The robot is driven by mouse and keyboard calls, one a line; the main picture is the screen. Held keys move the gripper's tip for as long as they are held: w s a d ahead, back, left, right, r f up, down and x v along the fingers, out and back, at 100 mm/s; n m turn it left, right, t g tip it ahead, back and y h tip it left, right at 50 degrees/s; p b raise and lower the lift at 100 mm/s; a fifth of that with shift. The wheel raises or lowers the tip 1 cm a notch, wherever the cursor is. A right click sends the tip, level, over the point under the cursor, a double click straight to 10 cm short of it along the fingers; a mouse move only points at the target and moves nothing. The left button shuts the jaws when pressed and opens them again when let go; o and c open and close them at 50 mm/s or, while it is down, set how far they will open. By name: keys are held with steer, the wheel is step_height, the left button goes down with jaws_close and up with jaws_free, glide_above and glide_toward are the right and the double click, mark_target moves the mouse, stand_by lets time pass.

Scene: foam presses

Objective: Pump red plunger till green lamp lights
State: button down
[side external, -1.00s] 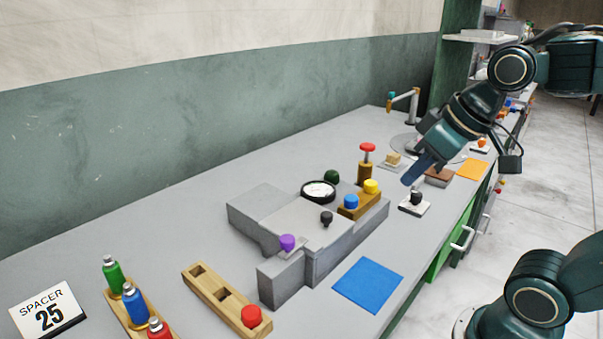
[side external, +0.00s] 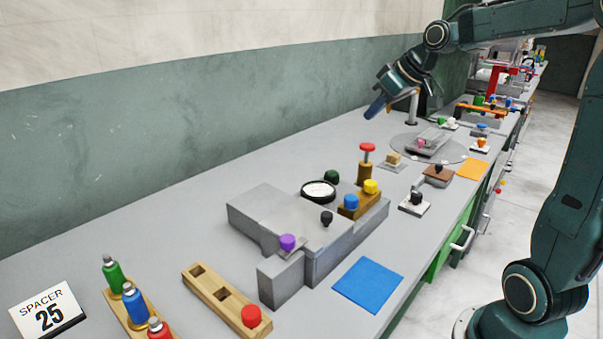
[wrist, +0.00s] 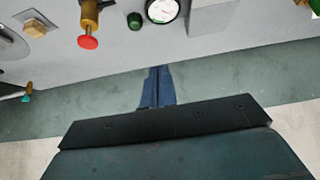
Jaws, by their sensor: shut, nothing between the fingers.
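The red plunger (side external: 367,147) is a round red knob on a thin stem, raised above its brass-coloured barrel (side external: 366,171). In the wrist view the red plunger (wrist: 88,42) lies left of my fingers and apart from them. The green lamp (side external: 331,177) is a small dome beside the dial, dark green and not glowing; it also shows in the wrist view (wrist: 134,20). My gripper (side external: 370,115) is shut and empty, in the air above and behind the plunger in the side view. Its blue fingers (wrist: 158,69) are together in the wrist view.
A grey press body (side external: 290,220) with a white dial (side external: 318,191) stands near the plunger. Blue (side external: 351,201) and yellow (side external: 371,186) knobs sit on a brown block. A lamp-like post (side external: 412,108) stands behind. The wall (side external: 150,130) runs along the back.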

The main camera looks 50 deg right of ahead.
steer(key=w+d+f, duration=0.1)
steer(key=d+f, duration=0.1)
steer(key=d, duration=0.7)
steer(key=w+d+f+t, duration=0.1)
steer(key=d, duration=0.8)
steer(key=shift+d+f+t, duration=0.3)
steer(key=shift+f, duration=0.1)
glide_above(373, 150)
steer(key=f, duration=0.7)
steer(key=shift+w+d+f, duration=0.15)
steer(key=shift+w+d, duration=0.1)
steer(key=shift+d, duration=0.05)
step_height(373, 150, down, 2)
steer(key=shift+s+f, duration=0.1)
steer(key=shift+f, duration=0.8)
steer(key=shift+f, duration=0.1)
steer(key=shift+f, duration=2.2)
